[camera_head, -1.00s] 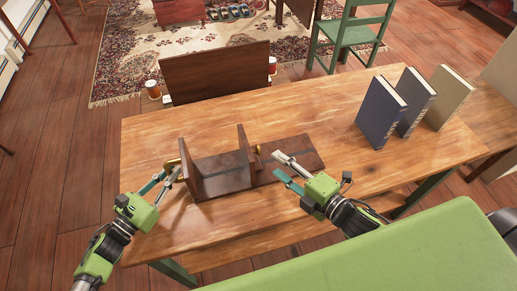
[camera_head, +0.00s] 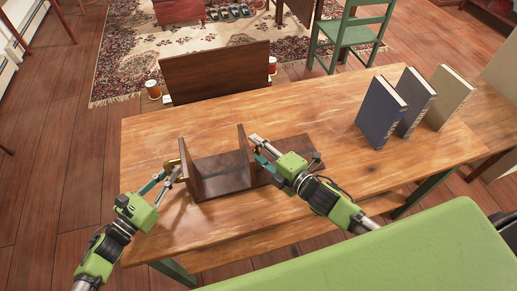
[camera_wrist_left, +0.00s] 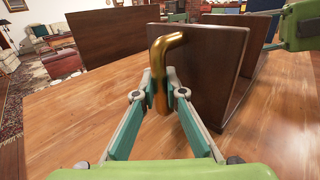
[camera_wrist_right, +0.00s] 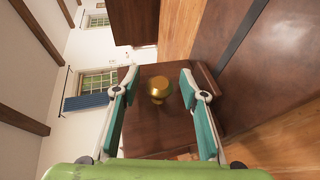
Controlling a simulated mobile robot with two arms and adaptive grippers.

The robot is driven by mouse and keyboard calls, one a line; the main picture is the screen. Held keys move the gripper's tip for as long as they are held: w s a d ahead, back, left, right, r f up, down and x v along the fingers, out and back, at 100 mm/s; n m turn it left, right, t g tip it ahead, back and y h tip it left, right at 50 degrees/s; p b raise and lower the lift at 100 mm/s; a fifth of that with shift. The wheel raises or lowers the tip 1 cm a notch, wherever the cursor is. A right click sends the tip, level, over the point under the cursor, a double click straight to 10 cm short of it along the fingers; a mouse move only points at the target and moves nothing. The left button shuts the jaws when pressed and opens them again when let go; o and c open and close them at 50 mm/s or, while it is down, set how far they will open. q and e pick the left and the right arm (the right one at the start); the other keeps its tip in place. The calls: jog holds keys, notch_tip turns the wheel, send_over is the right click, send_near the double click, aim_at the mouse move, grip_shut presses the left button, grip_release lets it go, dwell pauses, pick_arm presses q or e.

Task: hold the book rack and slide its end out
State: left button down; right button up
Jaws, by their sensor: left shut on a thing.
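The dark wooden book rack (camera_head: 222,183) lies on the table, with an upright left end (camera_head: 189,172) and an upright sliding end (camera_head: 243,150) partway along its base. A bent brass handle (camera_wrist_left: 162,58) sticks out from the left end. My left gripper (camera_head: 174,171) is shut on this handle, which also shows between its fingers (camera_wrist_left: 160,88) in the left wrist view. My right gripper (camera_head: 258,147) is open at the right face of the sliding end. In the right wrist view, a round brass knob (camera_wrist_right: 158,88) on that end sits between the open fingertips (camera_wrist_right: 158,82), apart from both.
Several books stand at the table's right; a blue one (camera_head: 380,113) is nearest the rack. A dark wooden panel (camera_head: 217,72) rises behind the table (camera_head: 300,118). The rack base right of the sliding end is bare, partly hidden by my right gripper.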

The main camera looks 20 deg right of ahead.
grip_shut()
pick_arm(q)
jog(key=shift+a, duration=0.1)
pick_arm(e)
jog(key=d, duration=1.7)
grip_release()
jog(key=shift+a, duration=0.1)
jog(key=v, duration=1.2)
